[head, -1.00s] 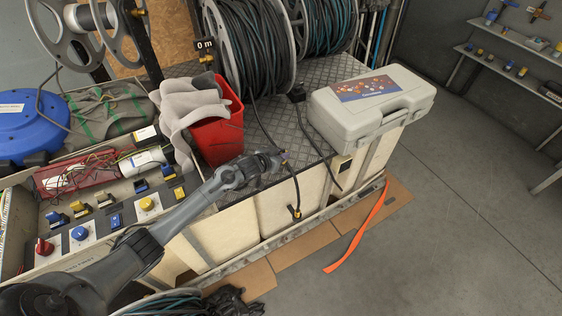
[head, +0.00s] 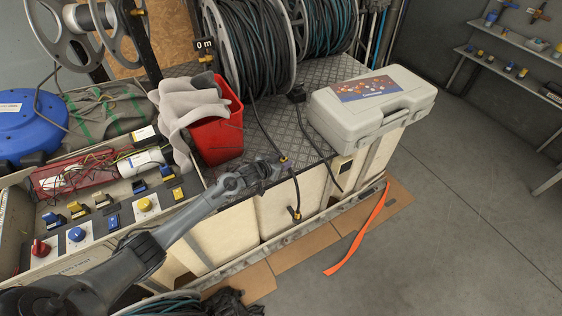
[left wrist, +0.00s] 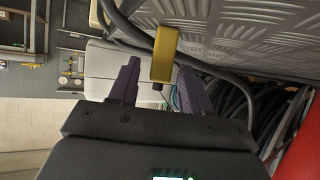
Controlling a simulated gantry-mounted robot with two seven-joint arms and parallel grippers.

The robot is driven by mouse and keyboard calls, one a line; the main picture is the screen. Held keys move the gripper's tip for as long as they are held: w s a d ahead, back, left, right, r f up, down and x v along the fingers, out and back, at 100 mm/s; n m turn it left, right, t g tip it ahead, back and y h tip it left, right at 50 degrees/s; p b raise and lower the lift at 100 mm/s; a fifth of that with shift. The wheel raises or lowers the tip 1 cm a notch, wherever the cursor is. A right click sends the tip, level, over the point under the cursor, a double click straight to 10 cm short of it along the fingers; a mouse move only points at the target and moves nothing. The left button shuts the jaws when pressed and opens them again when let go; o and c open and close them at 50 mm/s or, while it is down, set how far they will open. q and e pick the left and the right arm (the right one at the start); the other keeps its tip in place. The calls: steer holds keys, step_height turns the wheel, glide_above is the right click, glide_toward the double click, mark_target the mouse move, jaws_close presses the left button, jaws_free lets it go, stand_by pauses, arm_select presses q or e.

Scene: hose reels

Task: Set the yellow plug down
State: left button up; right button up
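The yellow plug (head: 284,158) is at the front edge of the metal checker-plate deck, small in the head view. In the left wrist view the yellow plug (left wrist: 164,56) shows larger, against the deck edge with a dark cable close by. My left gripper (head: 276,166) is right beside the plug. Its two purple fingers (left wrist: 160,78) are spread, with gaps visible on both sides of the plug. I cannot tell how far the plug reaches between them. My right gripper is not in view.
A red bin (head: 217,139) with a grey cloth stands left of the gripper. A grey case (head: 372,104) sits to the right. Cable reels (head: 251,45) stand behind. Dark cables cross the deck and hang over its front. A switch panel (head: 110,218) lies at left.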

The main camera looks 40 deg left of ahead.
arm_select(q)
steer(key=shift+r, duration=0.25)
steer(key=shift+s+r+p, duration=0.15)
steer(key=shift+s+p, duration=0.15)
steer(key=shift+s, duration=0.05)
steer(key=p+v, duration=0.4)
steer(key=v, duration=0.6)
steer(key=s+d+f+m+g, duration=0.15)
steer(key=s+d+g, duration=0.35)
steer(key=s+d, duration=1.05)
steer(key=s+d+r+g, duration=0.1)
steer(key=s+r+g, duration=0.1)
steer(key=s, duration=0.5)
steer(key=s+d+r+g, duration=0.1)
steer(key=s+d+r, duration=0.1)
steer(key=s, duration=0.5)
steer(key=shift+d+m+g, duration=0.2)
steer(key=shift+m+g, duration=0.15)
steer(key=shift+g, duration=0.05)
steer(key=shift+r, duration=0.1)
